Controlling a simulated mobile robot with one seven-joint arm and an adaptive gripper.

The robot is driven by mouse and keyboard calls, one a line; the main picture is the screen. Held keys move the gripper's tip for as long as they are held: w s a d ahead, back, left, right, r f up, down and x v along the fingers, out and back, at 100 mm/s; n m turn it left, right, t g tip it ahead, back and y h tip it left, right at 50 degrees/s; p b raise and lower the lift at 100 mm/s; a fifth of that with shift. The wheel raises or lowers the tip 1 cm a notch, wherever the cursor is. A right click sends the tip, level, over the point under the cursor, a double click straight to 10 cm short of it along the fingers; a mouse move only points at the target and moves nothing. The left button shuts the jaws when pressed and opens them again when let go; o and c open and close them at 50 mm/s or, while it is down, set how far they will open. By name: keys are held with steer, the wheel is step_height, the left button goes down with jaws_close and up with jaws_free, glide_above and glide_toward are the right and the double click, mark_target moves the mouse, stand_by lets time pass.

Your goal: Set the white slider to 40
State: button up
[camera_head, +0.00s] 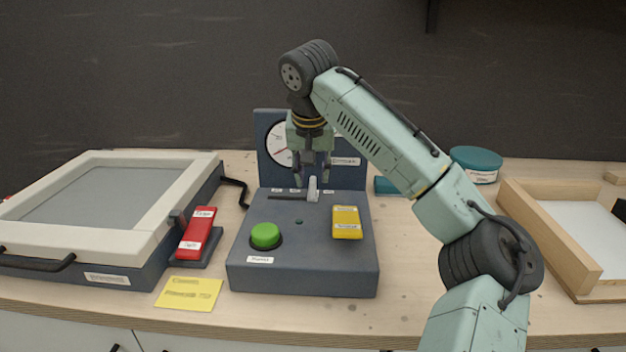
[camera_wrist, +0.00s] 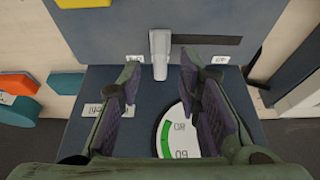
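The white slider (camera_head: 313,189) stands upright near the right end of a dark slot (camera_head: 288,198) on the grey control box (camera_head: 305,278). It also shows in the wrist view (camera_wrist: 160,48), where the slot runs off to its right. Small white labels sit behind the slot, too small to read. My gripper (camera_head: 312,178) points down at the slider from just above and behind it. In the wrist view my gripper (camera_wrist: 161,70) is open, its fingers apart on either side of the slider's line. I cannot tell whether either finger touches it.
A round dial (camera_head: 281,144) stands on the box's back panel, close behind my gripper. A green button (camera_head: 265,235) and yellow block (camera_head: 346,222) are on the box. A red switch (camera_head: 197,232) and framed screen (camera_head: 100,195) are left; a wooden tray (camera_head: 550,235) is right.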

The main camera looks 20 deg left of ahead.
mark_target(313, 180)
steer(key=shift+x, duration=1.75)
steer(key=shift+c, duration=0.6)
jaws_close()
